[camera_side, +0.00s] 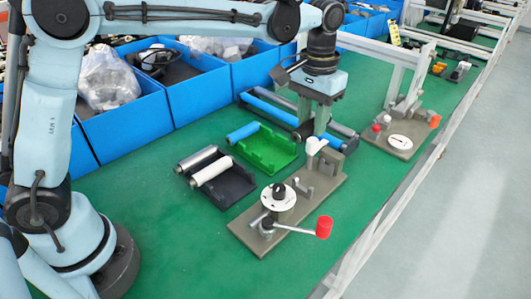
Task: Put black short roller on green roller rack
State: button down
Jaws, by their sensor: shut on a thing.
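A blue roller (243,133) lies along the rack's back left edge.
A dark rack (230,187) at front left holds a silver roller (197,158) and a white roller (212,171). A fixture with a red-knobbed handle (323,227) stands front right. Long rollers (275,103) lie behind. Blue bins (196,100) line the back.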

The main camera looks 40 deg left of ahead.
jog(key=a, duration=1)
jog(key=shift+d+f, duration=0.15)
jog(key=shift+f, duration=4.3)
jog(key=shift+s, duration=0.2)
jog(key=shift+f, duration=0.25)
jog(key=shift+f, duration=0.6)
jog(key=shift+f, duration=0.1)
jog(key=shift+f, duration=0.25)
jog(key=shift+f, duration=0.1)
